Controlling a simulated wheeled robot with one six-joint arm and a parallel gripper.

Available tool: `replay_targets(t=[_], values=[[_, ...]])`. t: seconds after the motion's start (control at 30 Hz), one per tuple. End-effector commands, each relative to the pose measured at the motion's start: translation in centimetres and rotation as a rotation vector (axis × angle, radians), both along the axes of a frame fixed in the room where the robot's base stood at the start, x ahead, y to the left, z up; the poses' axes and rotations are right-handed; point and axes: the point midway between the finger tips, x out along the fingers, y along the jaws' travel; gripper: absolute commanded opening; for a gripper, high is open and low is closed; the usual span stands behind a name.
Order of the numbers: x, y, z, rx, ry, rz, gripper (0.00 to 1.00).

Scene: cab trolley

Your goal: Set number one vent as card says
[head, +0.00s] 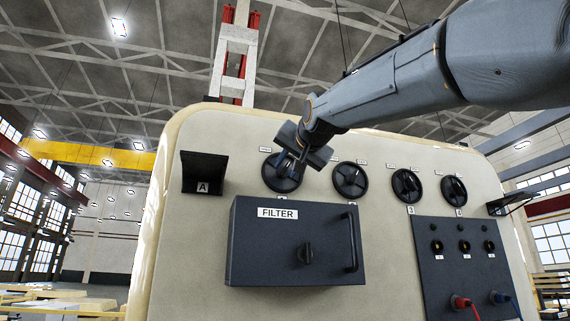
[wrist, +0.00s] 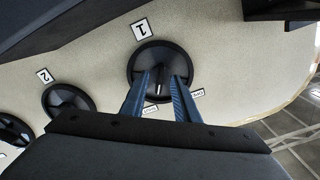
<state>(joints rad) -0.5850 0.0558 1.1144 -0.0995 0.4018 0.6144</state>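The number one vent is a round black dial (head: 283,172) with a raised bar, first from the left in a row on the cream panel; my gripper partly covers it in the head view. In the wrist view, upside down, the dial (wrist: 150,56) sits beside its "1" label (wrist: 141,30). My gripper (wrist: 166,78) is in front of it, with two blue fingers apart and the bar's end between them. I cannot tell whether they touch it. My gripper also shows in the head view (head: 297,163). Small position labels edge the dial, too small to read. No readable card shows.
Other dials (head: 350,181) continue rightward. A dark FILTER box (head: 270,252) with a knob and handle juts out just below. A black holder marked A (head: 204,171) is at left, another holder (head: 510,203) at right. A dark switch panel (head: 462,265) is lower right.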

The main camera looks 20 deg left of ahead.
Motion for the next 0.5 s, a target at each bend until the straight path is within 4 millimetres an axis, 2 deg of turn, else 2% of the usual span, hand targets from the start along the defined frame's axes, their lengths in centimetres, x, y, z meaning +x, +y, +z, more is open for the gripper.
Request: replay_targets(t=[0.2,0.5], values=[[1.5,1.1,0.0,-0.001,0.001,0.002,0.28],[1.7,1.3,0.0,0.001,0.000,0.004,0.28]])
